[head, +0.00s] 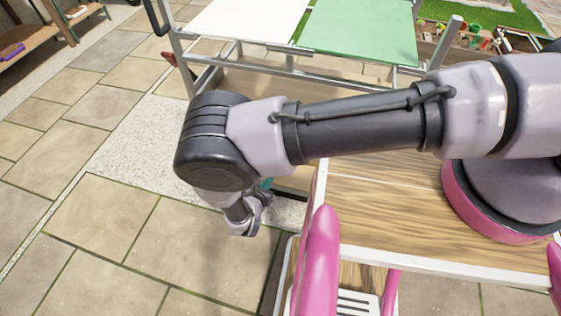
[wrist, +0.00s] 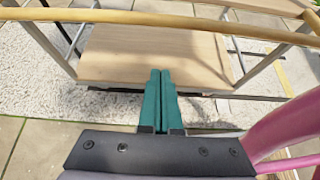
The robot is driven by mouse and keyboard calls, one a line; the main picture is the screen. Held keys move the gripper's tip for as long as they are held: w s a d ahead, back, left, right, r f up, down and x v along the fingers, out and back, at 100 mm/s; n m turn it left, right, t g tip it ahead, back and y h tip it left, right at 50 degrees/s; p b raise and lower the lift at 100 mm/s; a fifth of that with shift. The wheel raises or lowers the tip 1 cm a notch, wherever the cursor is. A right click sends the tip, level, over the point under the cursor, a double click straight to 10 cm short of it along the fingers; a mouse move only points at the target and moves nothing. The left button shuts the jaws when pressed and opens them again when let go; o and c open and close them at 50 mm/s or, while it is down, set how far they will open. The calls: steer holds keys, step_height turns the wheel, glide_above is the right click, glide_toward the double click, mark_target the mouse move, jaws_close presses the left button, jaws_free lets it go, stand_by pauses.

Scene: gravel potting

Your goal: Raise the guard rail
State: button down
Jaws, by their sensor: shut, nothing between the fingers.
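A metal-framed table with a white panel (head: 248,20) and a green panel (head: 362,30) stands ahead in the head view. A grey metal rail (head: 240,69) runs along its near side, below the panels. In the wrist view a yellowish bar (wrist: 160,18) crosses the top of the picture, above a wooden lower shelf (wrist: 150,52). I cannot tell which bar is the guard rail. My gripper's teal fingers (wrist: 161,98) are shut and empty, pointing toward the shelf's near edge without visible contact with a rail. In the head view my arm hides most of the gripper.
My wood-topped base with pink parts is at the lower right. Paved floor (head: 100,230) is open at the left. A wooden rack (head: 35,30) stands at the far left. A box with small colourful items (head: 470,38) is at the back right.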

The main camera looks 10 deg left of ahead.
steer(key=a+x, duration=0.1)
steer(key=x, duration=0.9)
steer(key=shift+w+d+r, duration=0.1)
steer(key=shift+d+r, duration=0.1)
steer(key=shift+r, duration=0.4)
steer(key=shift+w+d+r, duration=0.1)
steer(key=shift+d+r, duration=0.1)
steer(key=shift+r, duration=0.45)
steer(key=shift+w+d+r, duration=0.1)
steer(key=shift+d+r, duration=0.1)
steer(key=shift+r, duration=0.4)
steer(key=shift+a, duration=0.1)
steer(key=shift+r+g, duration=0.3)
steer(key=shift+r, duration=0.15)
steer(key=shift+r, duration=0.1)
